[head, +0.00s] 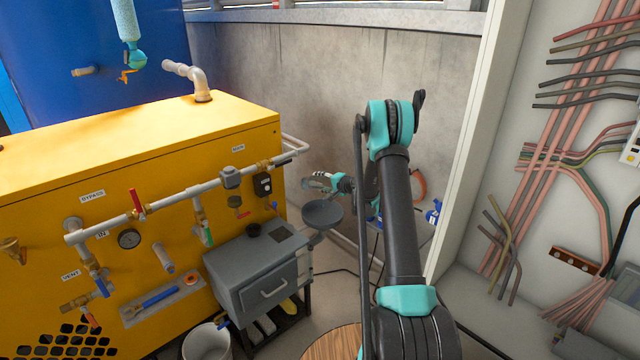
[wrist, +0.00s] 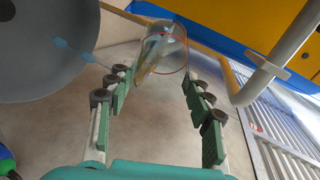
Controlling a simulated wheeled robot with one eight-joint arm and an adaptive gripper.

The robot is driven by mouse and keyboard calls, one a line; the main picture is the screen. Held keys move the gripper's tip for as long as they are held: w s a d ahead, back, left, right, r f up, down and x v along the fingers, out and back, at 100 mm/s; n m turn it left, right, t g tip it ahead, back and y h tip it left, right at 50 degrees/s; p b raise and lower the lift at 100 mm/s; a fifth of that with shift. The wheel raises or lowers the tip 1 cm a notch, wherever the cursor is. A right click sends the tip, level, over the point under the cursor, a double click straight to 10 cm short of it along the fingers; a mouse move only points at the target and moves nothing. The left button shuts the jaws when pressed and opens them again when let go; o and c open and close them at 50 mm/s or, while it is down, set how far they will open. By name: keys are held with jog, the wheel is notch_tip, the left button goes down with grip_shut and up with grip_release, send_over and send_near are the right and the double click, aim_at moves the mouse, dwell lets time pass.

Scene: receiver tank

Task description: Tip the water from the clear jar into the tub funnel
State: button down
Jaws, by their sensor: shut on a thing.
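The clear jar (wrist: 165,50) is between the tips of my gripper (wrist: 157,76) in the wrist view. Its round rim shows as a thin reddish ring, and the scene shows through its wall. In the head view the small, pale jar (head: 317,180) is at the end of my gripper (head: 335,182). My gripper is shut on it. The dark grey round funnel (head: 322,212) is just below the jar in the head view. It also fills the upper left of the wrist view (wrist: 45,50). The water level and the jar's exact tilt cannot be made out.
The yellow cabinet (head: 60,180) with pipes and valves stands at the left. A grey drawer unit (head: 262,275) is left of the funnel. A white bucket (head: 207,342) and a round wooden top (head: 333,343) are low in front. A cable panel (head: 570,120) stands right.

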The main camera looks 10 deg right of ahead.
jog(key=shift+t, duration=0.3)
jog(key=shift+d+y, duration=0.1)
jog(key=shift+y, duration=0.2)
jog(key=shift+s+d+r+m+t+y, duration=0.15)
jog(key=shift+m+t+y, duration=0.1)
jog(key=shift+t+y, duration=0.15)
jog(key=shift+s+d+f+m+t+y, duration=0.1)
jog(key=shift+m+t+y, duration=0.2)
jog(key=shift+t, duration=0.2)
jog(key=shift+d+m+t+y, duration=0.15)
jog(key=shift+m+t+y, duration=0.1)
jog(key=shift+t+y, duration=0.2)
jog(key=shift+r, duration=0.1)
dwell(0.5)
